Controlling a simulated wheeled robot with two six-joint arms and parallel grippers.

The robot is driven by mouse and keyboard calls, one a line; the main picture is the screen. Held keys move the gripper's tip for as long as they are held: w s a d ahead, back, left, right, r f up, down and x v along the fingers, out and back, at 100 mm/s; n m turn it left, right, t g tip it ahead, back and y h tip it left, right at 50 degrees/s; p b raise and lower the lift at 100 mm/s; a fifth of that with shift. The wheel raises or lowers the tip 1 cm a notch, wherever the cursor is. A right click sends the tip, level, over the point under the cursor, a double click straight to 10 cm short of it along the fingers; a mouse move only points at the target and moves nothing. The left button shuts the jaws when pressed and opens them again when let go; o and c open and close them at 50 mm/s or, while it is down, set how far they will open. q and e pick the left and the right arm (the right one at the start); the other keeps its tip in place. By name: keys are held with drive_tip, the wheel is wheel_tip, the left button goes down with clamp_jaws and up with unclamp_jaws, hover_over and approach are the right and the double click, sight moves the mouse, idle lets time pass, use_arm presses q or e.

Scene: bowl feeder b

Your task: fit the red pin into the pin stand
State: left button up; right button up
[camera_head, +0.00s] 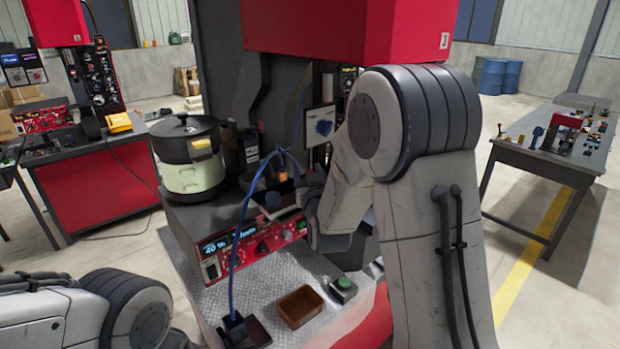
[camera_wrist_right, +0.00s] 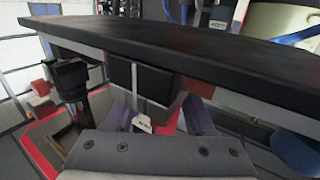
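My right gripper (camera_wrist_right: 158,118) shows in the right wrist view with its two fingers apart, below a long dark edge. I see nothing clearly held between them. In the head view the right gripper (camera_head: 292,207) is at the machine, just above the control panel, partly hidden by my own wrist. I cannot make out the red pin for sure in either view. A small red piece (camera_wrist_right: 41,88) beside a black post is at the left of the wrist view, but I cannot tell what it is. I cannot pick out the pin stand. My left gripper is out of view.
The bowl feeder (camera_head: 190,178) stands left of the right gripper. Below are the control panel (camera_head: 255,243), a brown tray (camera_head: 300,306), a green button (camera_head: 343,284) and a black block (camera_head: 246,331) with a blue cable. A side table (camera_head: 545,160) stands at right.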

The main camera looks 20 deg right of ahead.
clamp_jaws()
wheel_tip(320, 180, up, 18)
drive_tip(key=b, duration=0.1)
drive_tip(key=shift+b, duration=0.35)
idle(0.5)
